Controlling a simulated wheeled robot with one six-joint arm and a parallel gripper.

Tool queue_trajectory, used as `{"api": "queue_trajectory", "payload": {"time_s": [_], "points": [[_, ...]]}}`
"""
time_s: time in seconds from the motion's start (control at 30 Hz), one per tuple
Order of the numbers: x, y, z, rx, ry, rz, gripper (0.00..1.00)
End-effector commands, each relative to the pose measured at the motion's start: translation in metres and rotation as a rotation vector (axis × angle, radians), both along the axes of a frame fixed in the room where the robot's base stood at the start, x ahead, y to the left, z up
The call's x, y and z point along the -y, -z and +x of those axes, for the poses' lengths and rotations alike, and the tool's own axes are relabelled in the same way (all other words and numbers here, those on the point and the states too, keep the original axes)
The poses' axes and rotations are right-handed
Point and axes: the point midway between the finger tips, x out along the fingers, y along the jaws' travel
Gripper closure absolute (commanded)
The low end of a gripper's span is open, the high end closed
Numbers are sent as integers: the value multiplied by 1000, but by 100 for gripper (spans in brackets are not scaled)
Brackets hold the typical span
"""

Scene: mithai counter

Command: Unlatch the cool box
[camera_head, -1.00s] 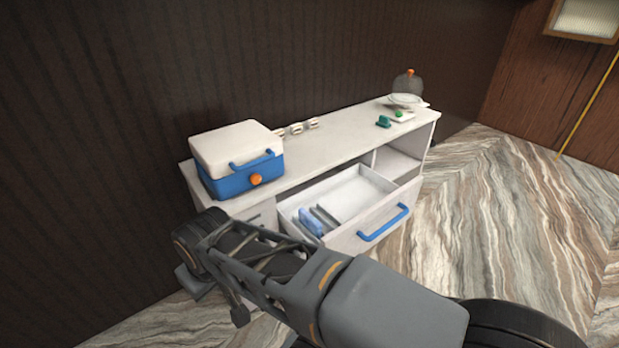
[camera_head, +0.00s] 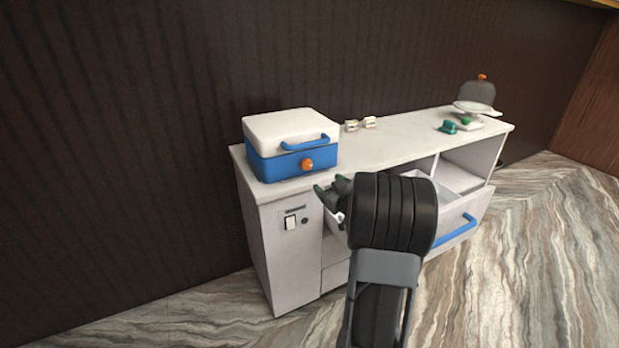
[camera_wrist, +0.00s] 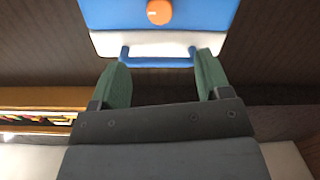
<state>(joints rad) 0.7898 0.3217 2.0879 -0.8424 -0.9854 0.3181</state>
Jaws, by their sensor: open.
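The cool box (camera_head: 273,163) has a blue body and a white lid (camera_head: 290,126), and stands on the left end of the counter. Its lid looks closed. A blue handle (camera_head: 305,143) is on the front of the lid, and an orange round latch (camera_head: 307,164) is on the front of the body. My gripper (camera_head: 328,204) is open and empty, to the lower right of the box and apart from it. In the wrist view the box appears upside down, with the latch (camera_wrist: 159,12) and handle (camera_wrist: 157,62) beyond my open fingers (camera_wrist: 162,75).
The counter top (camera_head: 400,137) holds small white items (camera_head: 360,124), a green object (camera_head: 447,127) and a scale with a dark dome (camera_head: 477,94). An open drawer with a blue handle (camera_head: 456,231) juts out below, partly hidden by my arm. A switch panel (camera_head: 291,222) is on the cabinet front.

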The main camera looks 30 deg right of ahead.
Motion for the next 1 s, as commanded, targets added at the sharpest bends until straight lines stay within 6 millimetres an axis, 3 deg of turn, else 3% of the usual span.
{"api": "queue_trajectory", "payload": {"time_s": [0.17,0.7,1.0], "points": [[8,9,5,39,-33,4,29],[14,9,100,41,-38,5,29],[17,9,129,41,-35,6,29]]}}
